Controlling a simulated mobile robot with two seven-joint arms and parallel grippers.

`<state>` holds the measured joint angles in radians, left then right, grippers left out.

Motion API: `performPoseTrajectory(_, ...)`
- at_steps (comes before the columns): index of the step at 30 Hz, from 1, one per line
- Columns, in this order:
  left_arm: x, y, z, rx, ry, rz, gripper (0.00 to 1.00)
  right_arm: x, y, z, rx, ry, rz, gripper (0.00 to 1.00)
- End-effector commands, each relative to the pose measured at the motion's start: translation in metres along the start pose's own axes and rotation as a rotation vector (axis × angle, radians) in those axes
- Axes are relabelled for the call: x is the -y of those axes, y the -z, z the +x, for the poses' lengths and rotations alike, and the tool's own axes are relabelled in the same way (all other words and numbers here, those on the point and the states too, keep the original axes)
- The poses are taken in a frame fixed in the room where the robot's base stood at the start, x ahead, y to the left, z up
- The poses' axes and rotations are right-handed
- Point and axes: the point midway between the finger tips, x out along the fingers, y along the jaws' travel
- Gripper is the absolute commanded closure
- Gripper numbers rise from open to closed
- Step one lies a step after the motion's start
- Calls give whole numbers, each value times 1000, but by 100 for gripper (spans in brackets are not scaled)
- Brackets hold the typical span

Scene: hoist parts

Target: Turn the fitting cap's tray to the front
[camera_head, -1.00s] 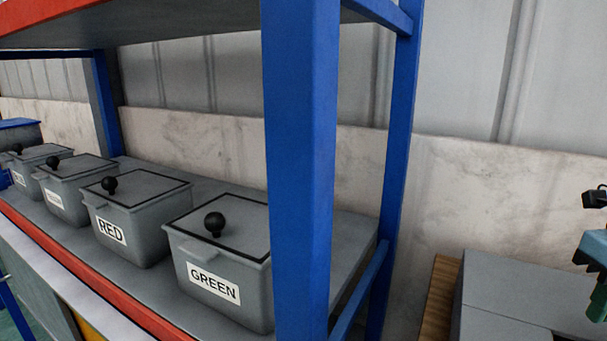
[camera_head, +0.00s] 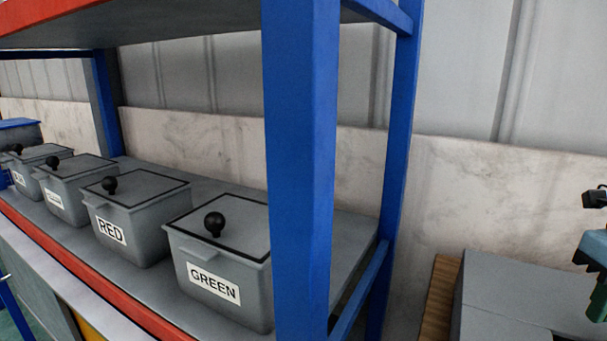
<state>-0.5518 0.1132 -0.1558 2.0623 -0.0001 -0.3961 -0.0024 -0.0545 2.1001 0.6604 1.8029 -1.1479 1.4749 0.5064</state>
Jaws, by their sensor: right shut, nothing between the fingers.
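My right gripper (camera_head: 590,258) shows only in part at the right edge, as dark and teal pieces. It is shut and empty, and hangs above a grey flat-topped surface (camera_head: 510,285). No fitting cap and no tray that I can pick out are in view. My left gripper is not in view.
A blue-posted rack (camera_head: 300,170) fills the left and middle. Its shelf carries several grey lidded bins with black knobs, among them the GREEN bin (camera_head: 205,268) and the RED bin (camera_head: 150,225). A brown wooden edge (camera_head: 440,290) lies beside the grey surface. A wall (camera_head: 480,180) stands behind.

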Motion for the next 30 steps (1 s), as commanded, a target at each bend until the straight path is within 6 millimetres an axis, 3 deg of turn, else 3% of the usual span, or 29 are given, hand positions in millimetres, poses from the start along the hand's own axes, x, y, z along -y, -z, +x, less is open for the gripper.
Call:
performPoseTrajectory(11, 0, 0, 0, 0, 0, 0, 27, 0, 0, 1, 0, 0, 0, 100)
performPoseTrajectory(22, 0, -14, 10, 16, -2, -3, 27, 0, 0, 23, -2, 1, 0, 100)
performPoseTrajectory(30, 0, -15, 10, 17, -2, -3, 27, 0, 0, 24, 1, 0, 0, 100)
